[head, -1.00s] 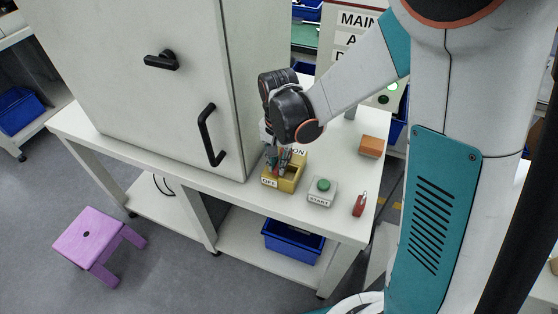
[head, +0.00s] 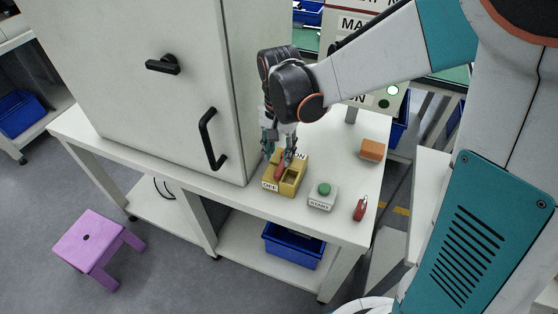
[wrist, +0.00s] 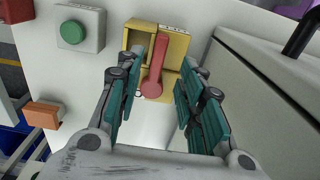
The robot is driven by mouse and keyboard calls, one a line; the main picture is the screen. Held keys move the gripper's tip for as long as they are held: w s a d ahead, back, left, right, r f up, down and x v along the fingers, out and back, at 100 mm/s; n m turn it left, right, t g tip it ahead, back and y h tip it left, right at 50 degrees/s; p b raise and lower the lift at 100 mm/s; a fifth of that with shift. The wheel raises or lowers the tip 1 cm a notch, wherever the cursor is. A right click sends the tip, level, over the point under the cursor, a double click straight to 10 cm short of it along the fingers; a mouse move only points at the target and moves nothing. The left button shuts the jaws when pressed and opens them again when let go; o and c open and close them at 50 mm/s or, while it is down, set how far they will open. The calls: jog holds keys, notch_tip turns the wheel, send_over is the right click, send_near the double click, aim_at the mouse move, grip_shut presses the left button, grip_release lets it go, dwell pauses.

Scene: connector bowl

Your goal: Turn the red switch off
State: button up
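The red switch (wrist: 157,65) is a lever with a rounded end on a yellow box (wrist: 135,38). It also shows in the head view (head: 280,172), where the box (head: 295,186) has an OFF label on its near side and an ON label on its far side. The lever's rounded end lies toward the ON side. My gripper (head: 278,150) is over the far part of the box, pointing down. In the wrist view my gripper (wrist: 159,88) is open and empty, with one finger on each side of the lever. I see no clear contact.
A grey START box with a green button (head: 324,189) stands right of the yellow box. A red-handled object (head: 360,208) and an orange block (head: 372,149) lie farther right. A large cabinet with a handle (head: 211,139) stands close on the left.

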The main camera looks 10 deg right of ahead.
aim_at(281, 170)
jog(key=shift+r, duration=3)
jog(key=s+d+r+n+t, duration=0.3)
jog(key=s+d, duration=0.1)
jog(key=s, duration=0.3)
jog(key=s+d+r+n+t, duration=0.3)
jog(key=s+d+n+t, duration=0.1)
jog(key=s, duration=0.4)
jog(key=shift+d, duration=0.35)
